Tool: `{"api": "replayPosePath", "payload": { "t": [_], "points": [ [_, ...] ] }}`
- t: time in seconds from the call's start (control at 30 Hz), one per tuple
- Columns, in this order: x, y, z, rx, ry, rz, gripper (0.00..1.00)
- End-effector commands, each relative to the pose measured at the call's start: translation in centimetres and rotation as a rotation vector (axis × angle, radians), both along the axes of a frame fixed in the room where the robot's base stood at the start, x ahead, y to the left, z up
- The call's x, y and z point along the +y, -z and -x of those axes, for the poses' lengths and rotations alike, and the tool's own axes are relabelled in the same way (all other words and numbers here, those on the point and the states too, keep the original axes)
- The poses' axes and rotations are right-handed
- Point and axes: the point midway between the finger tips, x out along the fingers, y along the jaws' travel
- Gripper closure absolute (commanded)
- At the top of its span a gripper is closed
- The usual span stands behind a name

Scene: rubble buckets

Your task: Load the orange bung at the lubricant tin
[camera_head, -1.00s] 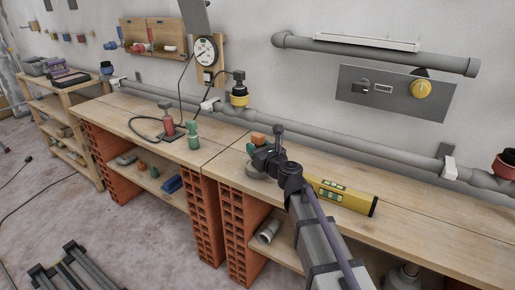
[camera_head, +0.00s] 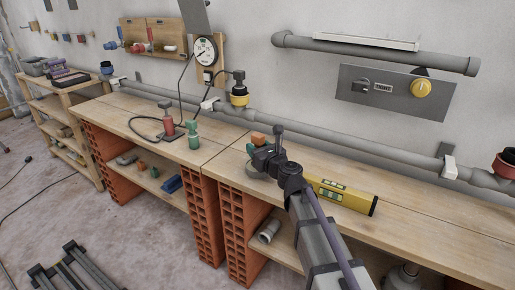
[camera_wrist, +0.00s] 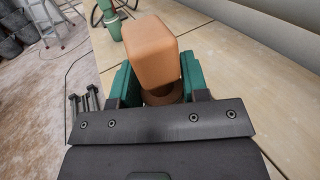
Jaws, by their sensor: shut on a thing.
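The orange bung (camera_head: 258,138) is a block with rounded edges, held above the bench. It fills the upper middle of the wrist view (camera_wrist: 151,50). My gripper (camera_wrist: 160,82) has green fingers, one on each side of the bung, and is shut on it. In the head view my gripper (camera_head: 257,147) is over the bench, left of the yellow level. A low, round grey-green thing (camera_head: 254,174) shows just below it, partly hidden by my arm; it may be the lubricant tin, but I cannot tell. A brown round part (camera_wrist: 164,97) shows under the bung.
A yellow spirit level (camera_head: 345,197) lies right of my arm. A green bottle-like object (camera_head: 193,136) and a red pump-like object (camera_head: 167,125) stand to the left. A grey pipe (camera_head: 300,133) runs along the wall behind. The bench between the green object and my gripper is clear.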

Motion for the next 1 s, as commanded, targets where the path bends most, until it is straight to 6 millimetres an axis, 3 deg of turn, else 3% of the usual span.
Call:
{"api": "replayPosePath", "payload": {
  "t": [0.2,0.8,1.0],
  "points": [
    [0.0,-0.3,0.1,0.0,0.0,0.001,0.82],
    [0.0,-6.7,0.0,0.0,0.0,0.0,0.82],
    [0.0,-7.1,0.0,0.0,0.0,0.0,0.82]
  ]
}}
